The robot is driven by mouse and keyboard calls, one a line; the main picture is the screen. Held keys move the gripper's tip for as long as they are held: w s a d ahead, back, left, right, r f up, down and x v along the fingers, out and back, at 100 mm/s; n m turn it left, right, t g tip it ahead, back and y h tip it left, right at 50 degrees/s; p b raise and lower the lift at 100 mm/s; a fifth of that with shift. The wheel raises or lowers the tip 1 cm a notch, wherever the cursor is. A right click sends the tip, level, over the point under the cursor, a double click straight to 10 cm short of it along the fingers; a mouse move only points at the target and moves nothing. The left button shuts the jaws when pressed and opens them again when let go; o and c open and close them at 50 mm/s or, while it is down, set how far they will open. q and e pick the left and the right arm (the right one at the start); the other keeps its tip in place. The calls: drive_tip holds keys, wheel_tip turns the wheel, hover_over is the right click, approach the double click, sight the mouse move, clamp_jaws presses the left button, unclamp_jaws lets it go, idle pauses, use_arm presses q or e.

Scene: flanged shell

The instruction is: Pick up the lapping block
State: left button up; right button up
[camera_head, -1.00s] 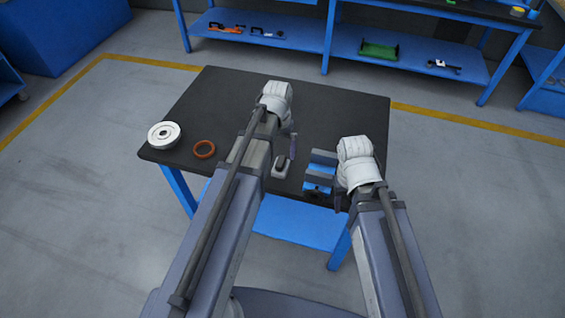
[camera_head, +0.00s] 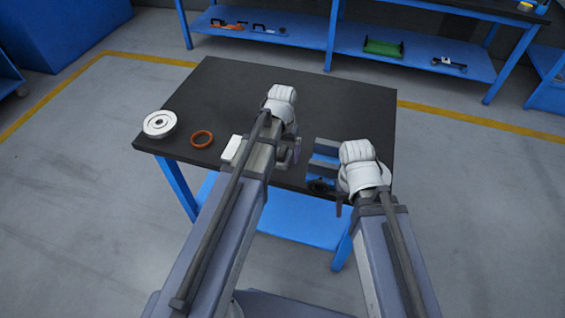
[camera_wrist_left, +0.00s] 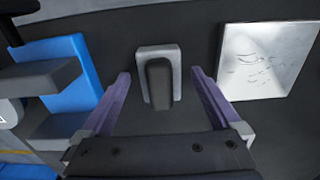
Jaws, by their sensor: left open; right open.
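The lapping block, seen as a pale grey block with a dark raised grip (camera_wrist_left: 158,80), lies on the dark table top. In the left wrist view it is between and ahead of my open left gripper's (camera_wrist_left: 160,90) two purple fingers, with a gap on each side. In the head view my left gripper (camera_head: 296,150) is low over the table's middle and my arm mostly hides the block. My right gripper (camera_head: 340,198) is open near the front right edge, its fingers partly hidden by its wrist.
A blue vise with grey jaws (camera_head: 325,151) stands beside my right gripper. A shiny metal plate (camera_wrist_left: 268,60) lies beside the block; it shows left of my arm in the head view (camera_head: 234,149). An orange ring (camera_head: 202,139) and white flanged disc (camera_head: 160,124) sit at left. The table's back is clear.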

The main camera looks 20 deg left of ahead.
use_arm(q)
drive_tip(key=shift+f, duration=0.55)
drive_tip(key=shift+r, duration=0.1)
clamp_jaws()
idle(0.4)
